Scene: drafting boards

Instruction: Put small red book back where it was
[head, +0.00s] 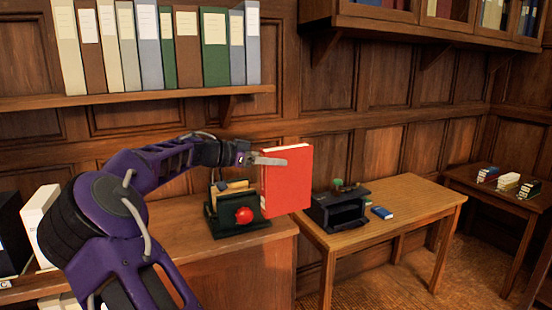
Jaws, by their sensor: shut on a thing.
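The red book (288,183) is upright in the air in the head view, in front of the panelled wall. My gripper (268,159) reaches it from the left and is shut on its upper left part. The book hangs above the gap between a wooden cabinet top (175,241) and a lower table (395,215). My arm comes in from the lower left. The far jaw is hidden, and I cannot see where the book stood before.
A green box with a red ball (243,215) stands on the cabinet close below the book. A black organizer (338,208) and a blue book (381,212) are on the table. Binders (146,45) fill the upper shelf. More books (507,181) lie on the right-hand table.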

